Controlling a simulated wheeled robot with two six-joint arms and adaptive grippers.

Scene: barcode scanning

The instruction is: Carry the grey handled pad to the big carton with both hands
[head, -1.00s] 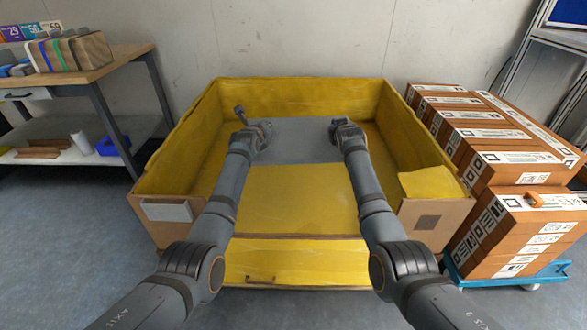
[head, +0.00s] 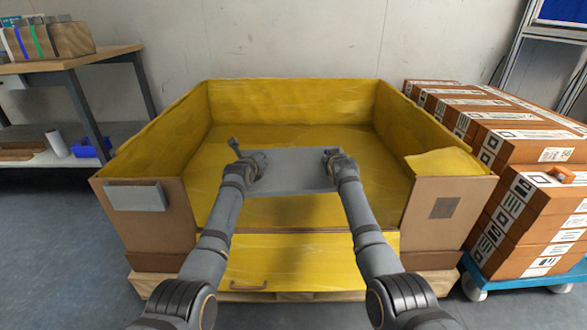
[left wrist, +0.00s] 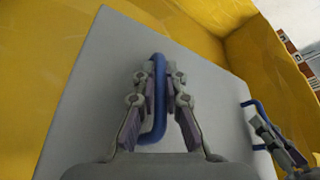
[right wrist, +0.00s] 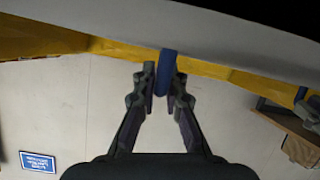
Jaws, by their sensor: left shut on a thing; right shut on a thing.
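The grey pad (head: 296,181) with blue handles is held level between my two grippers, over the open front of the big carton (head: 290,100), which is lined in yellow. My left gripper (head: 262,160) is shut on one blue handle (left wrist: 159,95), upright between its fingers in the left wrist view. My right gripper (head: 328,154) is shut on the other blue handle (right wrist: 167,70), seen at the pad's edge in the right wrist view. Whether the pad touches the carton floor is unclear.
The carton stands on a wooden pallet (head: 160,288), its front flap (head: 310,262) folded down. Brown boxes on a blue trolley (head: 525,280) stand close at right. A wooden-topped workbench (head: 80,58) is at left. The carton's interior shows bare floor around the pad.

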